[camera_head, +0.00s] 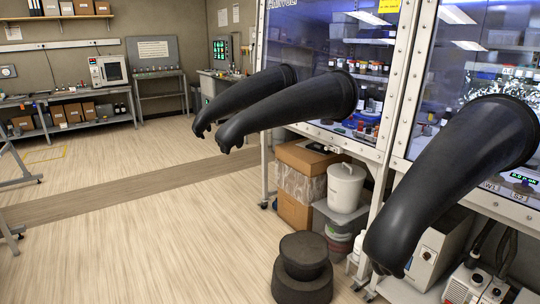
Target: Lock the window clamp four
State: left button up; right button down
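The glovebox window (455,75) is on the right side of the head view, seen at an angle, with a second window (300,30) left of it. Small round fittings line the pale window frame (408,85). They are too small to tell which, if any, is window clamp four. Long black gloves hang out of the ports: two on the left window (290,102) and one large near glove (455,185) that covers part of the right window and its lower frame. Neither of my grippers is in view.
A dark round stepped stool (303,262) stands on the floor in front. A white bucket (345,187) and cardboard boxes (294,212) sit under the glovebox, with a white pump (475,286) at lower right. The wooden floor (130,230) at left is clear.

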aim_at(330, 147)
jog(key=i+u, duration=0.25)
jog(key=i, duration=1.55)
jog(key=i+l, duration=0.8)
jog(key=l+u, duration=0.05)
jog(key=l, duration=0.05)
